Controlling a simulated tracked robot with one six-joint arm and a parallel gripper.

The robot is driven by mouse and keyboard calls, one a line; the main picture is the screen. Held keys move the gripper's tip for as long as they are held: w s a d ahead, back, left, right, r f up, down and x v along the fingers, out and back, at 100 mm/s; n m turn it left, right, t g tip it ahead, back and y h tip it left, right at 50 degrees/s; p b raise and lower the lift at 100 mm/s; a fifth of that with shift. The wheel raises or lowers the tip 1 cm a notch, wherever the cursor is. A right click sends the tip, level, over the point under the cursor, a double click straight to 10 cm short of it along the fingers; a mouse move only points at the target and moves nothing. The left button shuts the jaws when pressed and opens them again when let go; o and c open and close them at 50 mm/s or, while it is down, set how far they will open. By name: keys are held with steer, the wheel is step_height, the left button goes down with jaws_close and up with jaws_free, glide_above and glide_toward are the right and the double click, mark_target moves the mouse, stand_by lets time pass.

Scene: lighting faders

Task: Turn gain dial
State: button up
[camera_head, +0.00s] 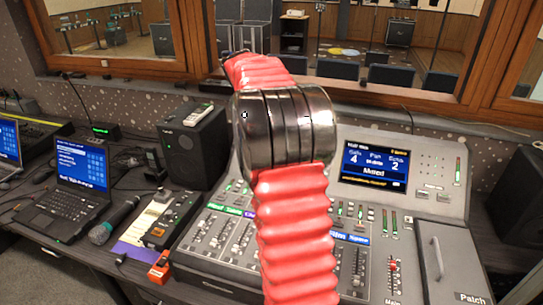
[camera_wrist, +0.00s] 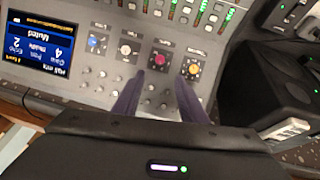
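The grey mixing console (camera_head: 448,140) stands on the desk, and my arm hides its upper middle part in the head view. Contact cannot be told.
The console's screen (camera_head: 374,167) reads "Muted". Faders (camera_head: 235,238) fill its lower part. A black speaker (camera_head: 192,150), a laptop (camera_head: 82,182), a microphone (camera_head: 113,222) and a small black box (camera_head: 172,222) stand to the left. A window frame (camera_head: 120,67) runs behind.

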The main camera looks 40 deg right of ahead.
steer(key=x, duration=1.3)
steer(key=shift+w+f, duration=0.1)
steer(key=shift+f, duration=0.3)
steer(key=shift+c, duration=0.3)
jaws_close()
